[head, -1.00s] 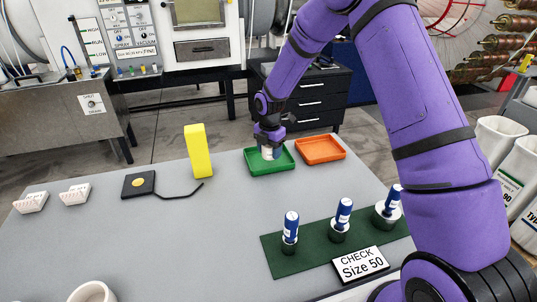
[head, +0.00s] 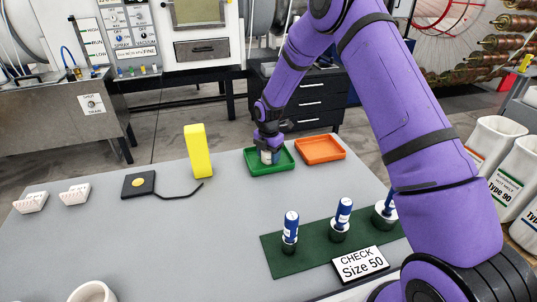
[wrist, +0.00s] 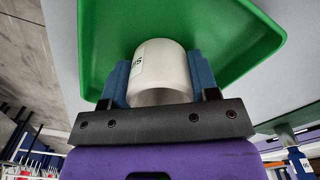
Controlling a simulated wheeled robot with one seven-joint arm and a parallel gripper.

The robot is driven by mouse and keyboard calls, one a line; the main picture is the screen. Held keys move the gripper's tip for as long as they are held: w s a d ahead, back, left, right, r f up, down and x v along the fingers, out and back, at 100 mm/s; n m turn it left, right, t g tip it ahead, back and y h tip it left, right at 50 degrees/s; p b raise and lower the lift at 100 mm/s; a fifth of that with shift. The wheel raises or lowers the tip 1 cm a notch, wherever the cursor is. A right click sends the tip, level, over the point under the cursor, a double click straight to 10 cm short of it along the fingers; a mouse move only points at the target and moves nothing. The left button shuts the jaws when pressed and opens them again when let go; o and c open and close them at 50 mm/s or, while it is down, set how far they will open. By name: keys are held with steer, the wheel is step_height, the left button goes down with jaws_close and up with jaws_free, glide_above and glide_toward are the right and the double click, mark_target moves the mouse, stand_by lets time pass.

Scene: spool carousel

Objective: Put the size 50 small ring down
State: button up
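The small ring (wrist: 160,66) is a short white hollow cylinder with a dark marking, too small to read surely. In the wrist view my gripper (wrist: 158,82) has its two blue fingers against opposite sides of it. In the head view the ring (head: 267,157) is low within the outline of the green tray (head: 251,168), under my gripper (head: 268,150). The green tray also fills the upper part of the wrist view (wrist: 100,40). I cannot tell whether the ring touches the tray floor.
An orange tray (head: 320,160) sits just right of the green one. A tall yellow block (head: 198,152) and a black pad with a cable (head: 138,185) stand left. A dark green mat (head: 270,250) with blue-handled plugs and a "CHECK Size 50" sign (head: 360,264) lies in front.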

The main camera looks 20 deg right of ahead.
steer(key=o, duration=0.4)
steer(key=shift+c, duration=0.2)
steer(key=shift+r, duration=0.1)
steer(key=s+d+r+m+t, duration=0.1)
steer(key=s+r+m, duration=0.25)
steer(key=r, duration=0.85)
steer(key=s+d+r+m, duration=0.15)
steer(key=s+r, duration=0.25)
steer(key=r, duration=0.9)
steer(key=s+d+r+m+t, duration=0.2)
steer(key=s+r+m, duration=0.5)
steer(key=s+r, duration=0.35)
steer(key=s+d+r+m+t, duration=0.1)
steer(key=s+m, duration=0.5)
steer(key=s, duration=0.6)
steer(key=s+d+r+m+t, duration=0.1)
steer(key=s+d+m, duration=0.1)
steer(key=s+m, duration=0.5)
steer(key=s, duration=0.5)
steer(key=shift+s+r, duration=0.3)
steer(key=shift+s, duration=0.1)
